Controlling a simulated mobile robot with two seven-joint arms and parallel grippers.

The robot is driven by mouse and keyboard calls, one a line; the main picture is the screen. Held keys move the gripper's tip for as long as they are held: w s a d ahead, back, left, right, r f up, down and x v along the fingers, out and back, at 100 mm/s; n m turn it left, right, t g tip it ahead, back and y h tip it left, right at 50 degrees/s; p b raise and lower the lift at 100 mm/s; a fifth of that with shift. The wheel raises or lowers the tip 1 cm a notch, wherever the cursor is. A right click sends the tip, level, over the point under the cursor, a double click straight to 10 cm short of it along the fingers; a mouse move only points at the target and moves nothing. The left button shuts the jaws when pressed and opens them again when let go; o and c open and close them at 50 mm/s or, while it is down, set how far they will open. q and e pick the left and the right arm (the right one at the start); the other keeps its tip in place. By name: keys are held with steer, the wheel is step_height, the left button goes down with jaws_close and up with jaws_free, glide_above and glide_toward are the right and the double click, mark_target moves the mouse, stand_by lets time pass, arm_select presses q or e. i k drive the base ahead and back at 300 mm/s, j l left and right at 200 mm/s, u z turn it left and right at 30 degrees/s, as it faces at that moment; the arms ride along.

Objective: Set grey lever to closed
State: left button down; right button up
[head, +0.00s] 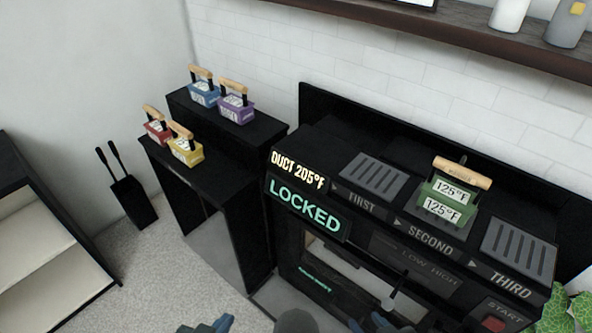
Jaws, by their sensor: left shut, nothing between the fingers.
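A lever (396,287) sticks out from the front of the black machine (350,250), below the LOW HIGH label. It looks dark grey and small, and I cannot read a closed mark beside it or tell its setting. My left gripper (207,326) shows only as blue-teal tips at the bottom edge, well left of the lever. It is shut and empty. My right gripper (370,324) shows as blue parts at the bottom edge, just below and left of the lever in the picture. Most of it is out of frame, and no contact with the lever is visible.
The machine shows LOCKED (303,207) and DUCT 205°F. A green weight-like block (447,203) stands at the SECOND slot. Red, yellow, blue and purple blocks stand on black stands (215,180) at left. A plant (567,309) is at lower right.

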mark_target(397, 288)
steer(key=k+l+z, duration=0.3)
steer(key=k+l, duration=0.4)
